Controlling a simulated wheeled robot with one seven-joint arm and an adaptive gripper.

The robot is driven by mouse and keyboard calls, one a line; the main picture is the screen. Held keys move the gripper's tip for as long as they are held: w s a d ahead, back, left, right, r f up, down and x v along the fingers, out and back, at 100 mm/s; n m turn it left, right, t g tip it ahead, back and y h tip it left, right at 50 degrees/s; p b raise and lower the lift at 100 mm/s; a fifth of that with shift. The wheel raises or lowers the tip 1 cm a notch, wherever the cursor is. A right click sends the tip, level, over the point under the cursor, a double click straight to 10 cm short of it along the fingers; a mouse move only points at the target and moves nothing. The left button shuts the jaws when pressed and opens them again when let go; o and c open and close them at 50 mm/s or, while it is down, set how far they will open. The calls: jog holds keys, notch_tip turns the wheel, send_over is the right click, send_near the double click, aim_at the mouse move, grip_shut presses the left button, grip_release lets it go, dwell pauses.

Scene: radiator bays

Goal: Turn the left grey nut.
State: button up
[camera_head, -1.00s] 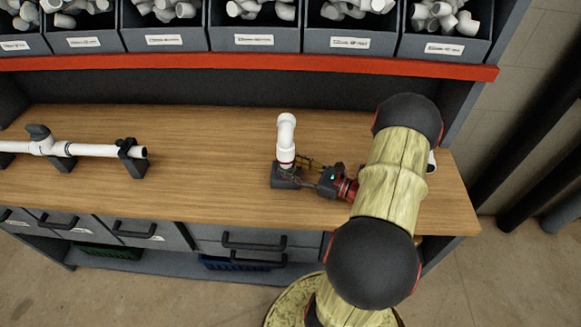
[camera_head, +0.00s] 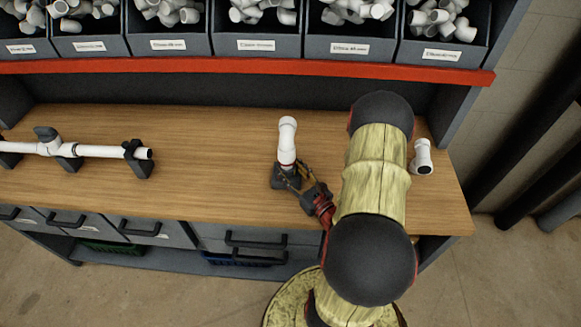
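A white pipe (camera_head: 100,151) lies along the left of the bench with a tee in it. A dark grey round piece (camera_head: 45,133) sits on the tee; I cannot tell whether it is the left grey nut. A white upright fitting (camera_head: 287,140) stands on the bench in a dark grey block (camera_head: 280,181). My gripper (camera_head: 288,173) is at the foot of this fitting, its fingers beside or around the lower end. Its fingertips are small and partly hidden, so I cannot tell whether it is touching, open or shut. It is well to the right of the pipe.
Dark holders (camera_head: 138,160) support the pipe. A short white fitting (camera_head: 422,158) lies at the right end of the bench. Bins of white fittings (camera_head: 255,45) stand behind a red shelf edge (camera_head: 250,67). The wooden bench (camera_head: 215,150) is clear between pipe and upright fitting.

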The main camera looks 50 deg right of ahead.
aim_at(289, 152)
jog(key=shift+a+r+m+g+h+p, duration=0.15)
jog(key=shift+m+h+p, duration=0.3)
jog(key=shift+h+p, duration=0.35)
jog(key=shift+a+m+g+h+p, duration=0.15)
jog(key=shift+m+h+p, duration=0.4)
jog(key=shift+p, duration=0.3)
jog(key=shift+w+d+m+g+h+p, duration=0.1)
jog(key=shift+m+g+h+p, duration=0.7)
jog(key=shift+p, duration=1.45)
jog(key=shift+t+h, duration=0.25)
jog(key=shift+t, duration=0.05)
jog(key=o, duration=1.2)
jog(key=shift+c, duration=0.2)
notch_tip(289, 152, up, 10)
jog(key=shift+f, duration=0.2)
